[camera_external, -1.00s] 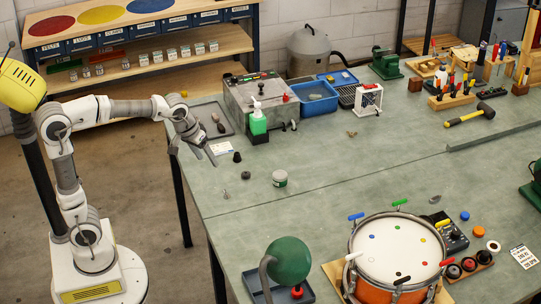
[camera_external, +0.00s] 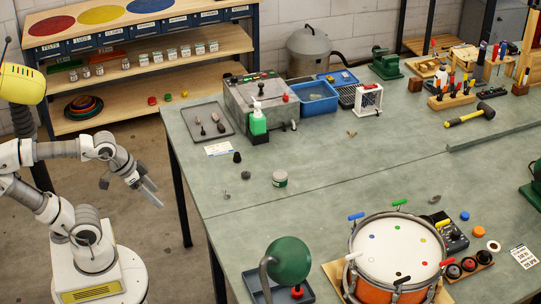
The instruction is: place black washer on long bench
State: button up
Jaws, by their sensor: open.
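The long bench (camera_external: 330,180) is a wide grey-green work table that fills the middle and right of the view. My gripper (camera_external: 152,197) is over the floor, left of the bench's left edge, pointing down and to the right. Its fingers are open and I see nothing between them. I cannot pick out a black washer with certainty. A small dark piece (camera_external: 245,175) lies on the bench near its left edge, beside a black cone-shaped piece (camera_external: 237,157).
A drum (camera_external: 400,250) and a green domed tool (camera_external: 288,260) stand at the front. A grey tray (camera_external: 208,121), green bottle (camera_external: 258,122) and metal box (camera_external: 245,95) are at the back left. Shelving (camera_external: 140,65) stands behind. The bench's middle is largely clear.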

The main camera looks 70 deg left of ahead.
jog(key=n+g+y+p, duration=0.2)
jog(key=n, duration=0.4)
send_over(245, 174)
jog(key=s+d, duration=0.1)
jog(key=s, duration=0.1)
notch_tip(245, 174, down, 16)
jog(key=shift+s+f, duration=0.15)
jog(key=shift+f, duration=0.1)
jog(key=shift+b+x, duration=0.4)
jog(key=shift+x, duration=2.55)
jog(key=shift+d, duration=0.15)
grip_shut()
